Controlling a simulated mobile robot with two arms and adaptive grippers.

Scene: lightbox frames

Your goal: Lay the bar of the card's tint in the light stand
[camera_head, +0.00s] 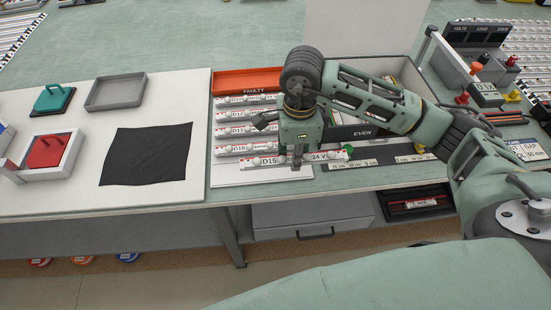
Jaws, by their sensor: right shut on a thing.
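My right gripper (297,161) points down and is shut on the front white bar (263,162), which has red marks, a label like D15 and "24 V" at its right part. The fingers cover part of its middle. The bar looks level, at the front edge of the white board; I cannot tell whether it is lifted. Several similar labelled bars (232,132) lie in rows behind it. A white printed card (526,151) is at the far right; its tint is not clear. I cannot make out which thing is the light stand. My left gripper is not in view.
A red tray marked FAULTY (233,82) is behind the bars. A dark strip marked EVEN (352,133) and a scale strip (372,163) are right of them. A black cloth (147,154), a grey tray (116,92) and a red block (47,151) are left.

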